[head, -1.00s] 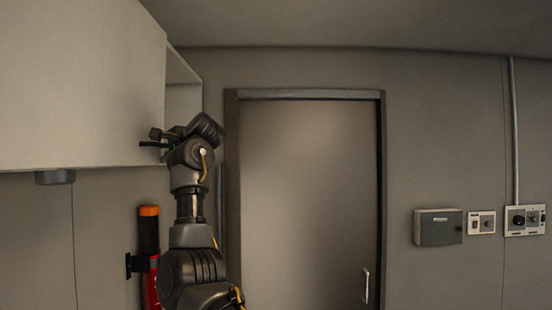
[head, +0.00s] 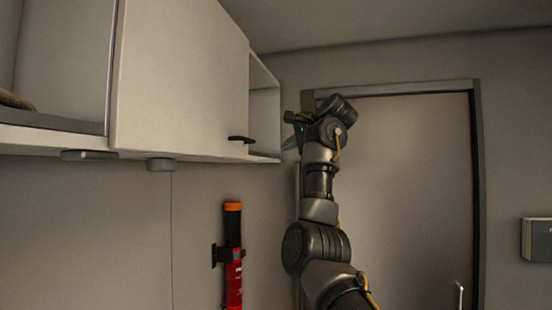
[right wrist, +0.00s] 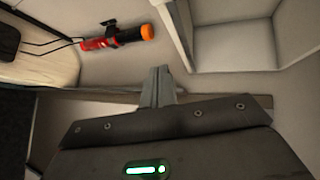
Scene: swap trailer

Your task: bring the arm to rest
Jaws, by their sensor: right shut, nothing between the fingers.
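My right arm rises in front of the closed door (head: 410,190) in the head view. Its gripper (head: 290,142) is at the top of the arm, on its left side, just right of the wall cabinet and apart from it. In the right wrist view the gripper's two grey fingers (right wrist: 158,82) are together with nothing between them. The black handle (head: 240,139) of the cabinet's white front panel (head: 180,80) is left of the gripper and free of it. My left gripper is not in view.
The cabinet has open compartments left and right of its panel; a tan object (head: 15,100) lies in the left one. A red extinguisher with an orange end (head: 233,265) hangs below; it also shows in the right wrist view (right wrist: 115,38). A grey wall box (head: 537,240) is at far right.

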